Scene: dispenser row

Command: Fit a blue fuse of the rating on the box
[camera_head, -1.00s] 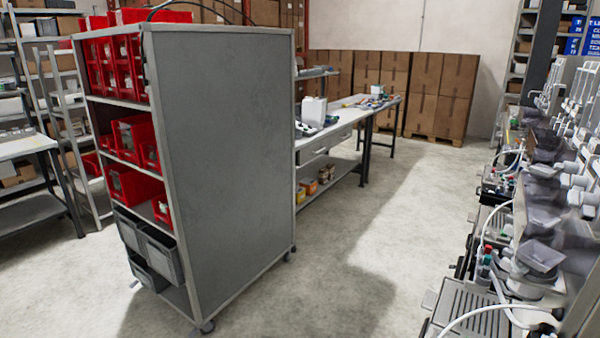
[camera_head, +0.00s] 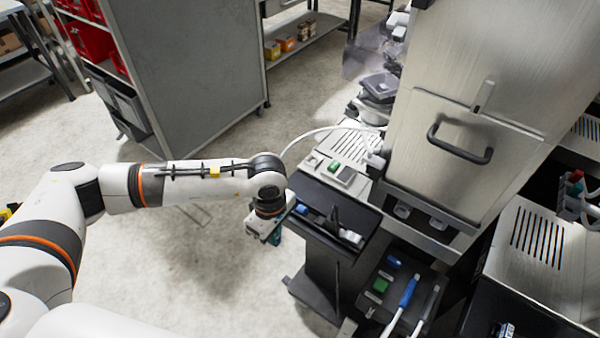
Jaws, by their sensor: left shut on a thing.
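My left gripper (camera_head: 266,226) hangs at the end of my left arm, left of a black tray (camera_head: 328,232) on a dark stand. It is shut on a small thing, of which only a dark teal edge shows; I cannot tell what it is. A small blue piece (camera_head: 302,210) lies in the tray; I cannot tell whether it is a fuse. Another small blue piece (camera_head: 393,262) lies in a lower dark tray. No rating can be read. My right gripper is out of view.
A steel dispenser cabinet (camera_head: 470,110) with a black handle stands right of the tray. A grey shelf unit (camera_head: 195,70) stands behind; the floor between is clear.

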